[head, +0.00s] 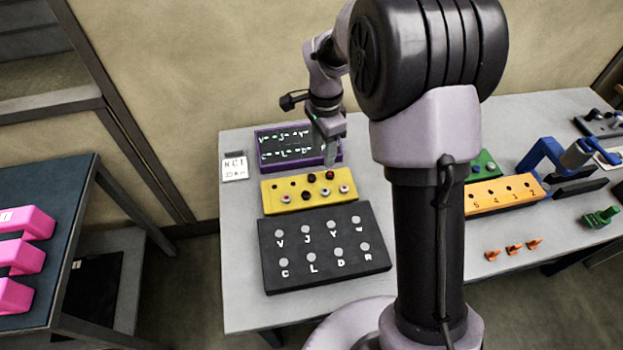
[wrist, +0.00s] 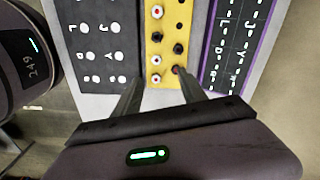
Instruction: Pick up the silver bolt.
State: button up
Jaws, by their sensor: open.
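A yellow block (head: 270,207) holds several bolts in two rows. Three pale silver-looking heads with reddish centres stand in its near row: one at the right end (head: 344,187), one just left of it (head: 325,192) and one at the left end (head: 283,199). In the wrist view these are the bottom bolt (wrist: 155,78), the one above it (wrist: 155,59) and the top one (wrist: 157,12). My gripper (head: 330,155) is open and empty over the right part of the block. In the wrist view its fingers (wrist: 157,80) spread either side of the bottom end; their height is unclear.
Black bolts (head: 306,194) and a dark reddish bolt (head: 330,175) stand close among the silver ones. A purple-edged lettered panel (head: 258,150) lies behind the block, a black lettered plate (head: 290,275) in front. An orange block (head: 490,208) lies right, beyond my arm.

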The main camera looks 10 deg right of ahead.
aim_at(325, 191)
jog(key=f+b, duration=0.1)
jog(key=f, duration=0.4)
jog(key=f+b, duration=0.2)
jog(key=f, duration=0.3)
jog(key=s+d+f+b, duration=0.1)
jog(key=f, duration=0.5)
grip_shut()
